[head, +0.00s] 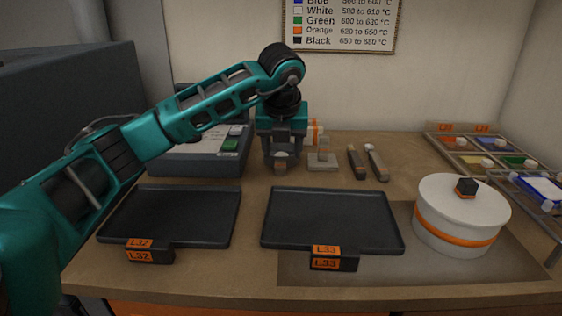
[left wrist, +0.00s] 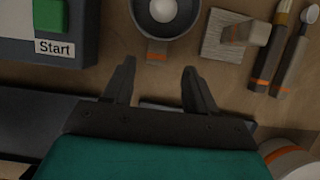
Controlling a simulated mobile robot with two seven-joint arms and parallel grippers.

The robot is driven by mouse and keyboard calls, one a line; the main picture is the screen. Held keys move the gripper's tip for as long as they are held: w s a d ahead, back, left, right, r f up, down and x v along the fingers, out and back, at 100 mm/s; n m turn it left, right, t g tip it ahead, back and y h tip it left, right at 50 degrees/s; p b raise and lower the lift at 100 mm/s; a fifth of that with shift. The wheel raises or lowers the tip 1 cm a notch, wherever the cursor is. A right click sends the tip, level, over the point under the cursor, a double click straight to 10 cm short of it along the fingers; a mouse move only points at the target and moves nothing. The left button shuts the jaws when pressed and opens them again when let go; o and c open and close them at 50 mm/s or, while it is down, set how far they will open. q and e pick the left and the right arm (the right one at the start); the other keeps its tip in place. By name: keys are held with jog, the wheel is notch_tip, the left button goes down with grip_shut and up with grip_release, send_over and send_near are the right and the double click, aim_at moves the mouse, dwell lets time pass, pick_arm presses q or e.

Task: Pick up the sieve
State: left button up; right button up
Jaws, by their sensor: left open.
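The likely sieve (left wrist: 165,14) shows at the top of the left wrist view as a dark round rim with a pale round thing in its middle. Its short handle (left wrist: 157,53) has an orange band and points toward my gripper. My left gripper (left wrist: 158,68) is open and empty, with the handle just beyond and between its fingertips. In the head view my left gripper (head: 282,158) points down at the back of the table, left of centre. It hides most of the sieve there; only a pale bit of the handle (head: 281,167) shows between the fingers. My right gripper is not in view.
A grey machine (head: 190,158) with a green Start button (left wrist: 51,15) stands left of the gripper. A pale tile (head: 323,166) and two slim tools (head: 377,163) lie to the right. Black trays L32 (head: 170,215) and L33 (head: 330,220) and a white lidded pot (head: 455,225) stand in front.

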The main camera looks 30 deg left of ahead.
aim_at(280, 164)
pick_arm(q)
jog(key=x, duration=0.5)
jog(key=shift+s+a, duration=0.1)
jog(key=shift+a, duration=0.15)
jog(key=shift+c, duration=0.3)
grip_shut()
